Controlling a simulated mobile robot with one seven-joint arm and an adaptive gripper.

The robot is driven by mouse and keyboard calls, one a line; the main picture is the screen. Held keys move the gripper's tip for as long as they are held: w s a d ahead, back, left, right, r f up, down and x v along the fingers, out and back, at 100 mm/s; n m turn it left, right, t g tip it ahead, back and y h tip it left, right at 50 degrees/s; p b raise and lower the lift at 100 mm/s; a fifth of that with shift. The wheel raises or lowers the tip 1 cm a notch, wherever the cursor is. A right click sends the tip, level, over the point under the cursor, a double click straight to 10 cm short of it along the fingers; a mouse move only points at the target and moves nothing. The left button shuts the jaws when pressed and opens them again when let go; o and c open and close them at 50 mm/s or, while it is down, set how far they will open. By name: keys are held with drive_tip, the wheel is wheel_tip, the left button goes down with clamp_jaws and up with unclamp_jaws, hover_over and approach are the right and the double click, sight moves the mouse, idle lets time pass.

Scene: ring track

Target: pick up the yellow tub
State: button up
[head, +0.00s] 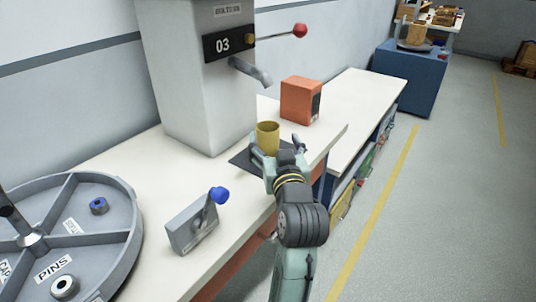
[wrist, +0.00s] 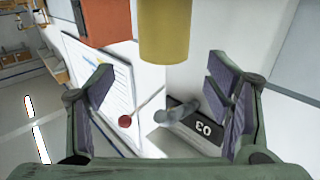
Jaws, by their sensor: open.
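The yellow tub (head: 267,138) stands upright on a dark pad (head: 246,161) on the white counter, in front of a grey machine marked 03. In the wrist view the tub (wrist: 165,32) is at the top centre, cut off by the frame edge. My gripper (head: 279,153) is beside the tub, on its near right side in the head view, and hides part of the pad. In the wrist view my gripper (wrist: 162,88) has its fingers wide apart with nothing between them. The tub shows above the gap between the fingers; I cannot tell if a finger touches it.
The grey machine (head: 207,100) has a spout (head: 250,73) and a red-knobbed lever (head: 299,31) above the tub. An orange box (head: 299,100) stands behind the tub. A small grey block with a blue knob (head: 192,227) and a divided round tray (head: 128,237) are at left.

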sight(268, 126)
drive_tip(key=w, duration=0.2)
drive_tip(key=w+a+p, duration=0.1)
drive_tip(key=w, duration=0.1)
drive_tip(key=w+p, duration=0.1)
drive_tip(key=w, duration=0.1)
drive_tip(key=shift+a+r, duration=0.15)
drive_tip(key=shift+a, duration=0.1)
drive_tip(key=shift+w, duration=0.6)
drive_tip(key=shift+c, duration=0.2)
drive_tip(key=c, duration=1.6)
clamp_jaws()
